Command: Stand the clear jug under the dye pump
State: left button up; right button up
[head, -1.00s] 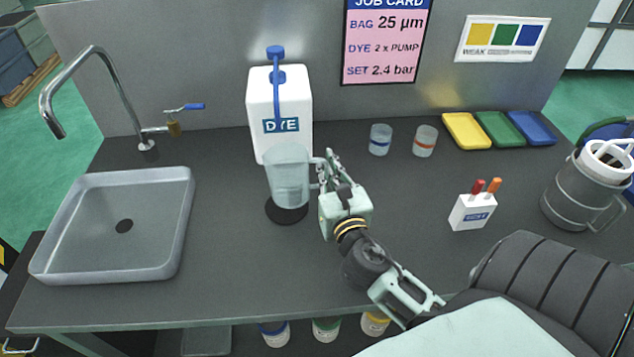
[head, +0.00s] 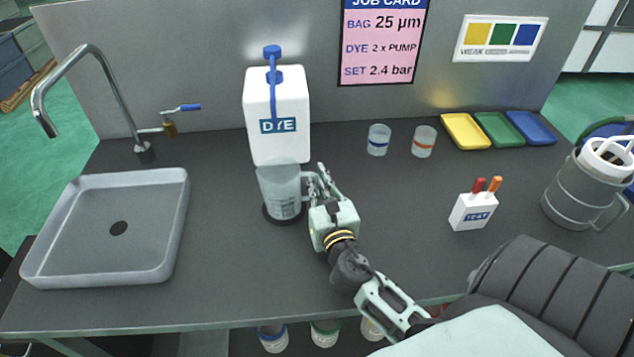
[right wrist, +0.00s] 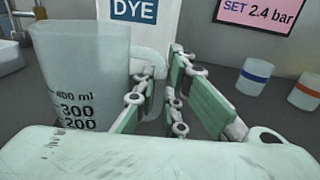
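The clear jug (head: 280,188) is upright in front of the white dye container (head: 276,138) with its blue pump (head: 273,75). Its base overlaps the black round pad (head: 269,217); I cannot tell whether it touches. My right gripper (head: 317,183) is at the jug's right side, with its fingers around the handle, and looks shut on it. In the right wrist view the jug (right wrist: 82,75) shows its ml marks on the left, and its handle lies between the fingertips (right wrist: 160,90). My left gripper is not in view.
A sink tray (head: 105,270) and tap (head: 100,75) are at the left. Two small cups (head: 378,140) (head: 424,142) stand right of the dye container. A pen holder (head: 473,211), coloured trays (head: 465,131) and a grey vessel (head: 575,192) are farther right. The table's middle is clear.

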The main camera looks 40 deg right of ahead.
jog(key=o, duration=0.3)
jog(key=shift+r, duration=0.3)
jog(key=b+v, duration=0.1)
jog(key=v, duration=0.2)
jog(key=b+v, duration=0.1)
jog(key=v, duration=0.3)
jog(key=b+v, duration=0.1)
jog(key=v, duration=0.2)
jog(key=shift+s+a+f, duration=0.1)
jog(key=shift+s+f, duration=0.2)
jog(key=shift+s+a+r, duration=0.2)
jog(key=shift+s+a, duration=0.1)
jog(key=shift+s, duration=0.35)
